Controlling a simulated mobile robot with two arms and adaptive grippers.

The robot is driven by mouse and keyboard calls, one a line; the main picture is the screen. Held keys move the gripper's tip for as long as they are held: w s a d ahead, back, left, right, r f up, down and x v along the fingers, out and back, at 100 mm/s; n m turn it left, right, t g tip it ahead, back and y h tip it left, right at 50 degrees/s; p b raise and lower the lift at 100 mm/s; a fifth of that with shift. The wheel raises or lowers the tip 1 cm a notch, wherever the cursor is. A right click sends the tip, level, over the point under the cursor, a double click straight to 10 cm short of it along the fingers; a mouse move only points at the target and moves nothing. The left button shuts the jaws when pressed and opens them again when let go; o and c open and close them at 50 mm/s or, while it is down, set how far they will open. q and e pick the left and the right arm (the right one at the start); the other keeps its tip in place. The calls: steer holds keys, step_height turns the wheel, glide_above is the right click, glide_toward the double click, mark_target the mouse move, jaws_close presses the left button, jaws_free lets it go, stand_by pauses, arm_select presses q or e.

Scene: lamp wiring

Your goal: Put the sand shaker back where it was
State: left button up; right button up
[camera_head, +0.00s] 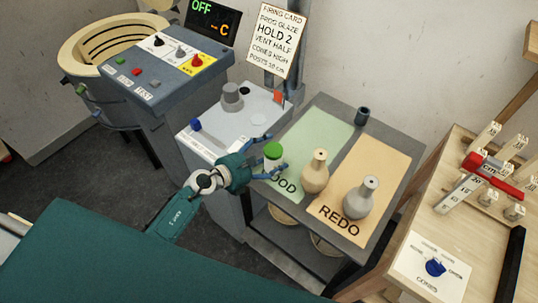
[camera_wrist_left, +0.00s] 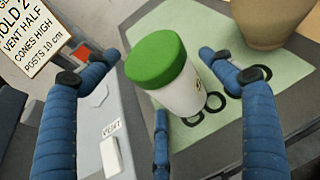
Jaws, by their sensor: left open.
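The sand shaker, a white jar with a green lid (camera_head: 273,150), stands upright at the left edge of the green GOOD mat (camera_head: 318,128). In the left wrist view its lid (camera_wrist_left: 157,60) and white body (camera_wrist_left: 187,95) show between the blue fingers. My left gripper (camera_head: 268,157) is open, with its fingers spread around the shaker. A gap shows between the fingers and the jar in the wrist view; whether any finger touches it elsewhere I cannot tell. The gripper hides the first letter of GOOD in the head view. My right gripper is not in view.
A tan vase (camera_head: 315,175) stands right of the shaker, and a grey vase (camera_head: 358,198) stands on the orange REDO mat (camera_head: 372,165). A dark cup (camera_head: 362,116) is at the back. A grey cabinet (camera_head: 215,130) with a knob adjoins on the left.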

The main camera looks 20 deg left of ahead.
arm_select(q)
steer(key=shift+s+r, duration=0.1)
steer(key=shift+r, duration=0.1)
steer(key=v, duration=1.2)
steer(key=shift+b, duration=0.35)
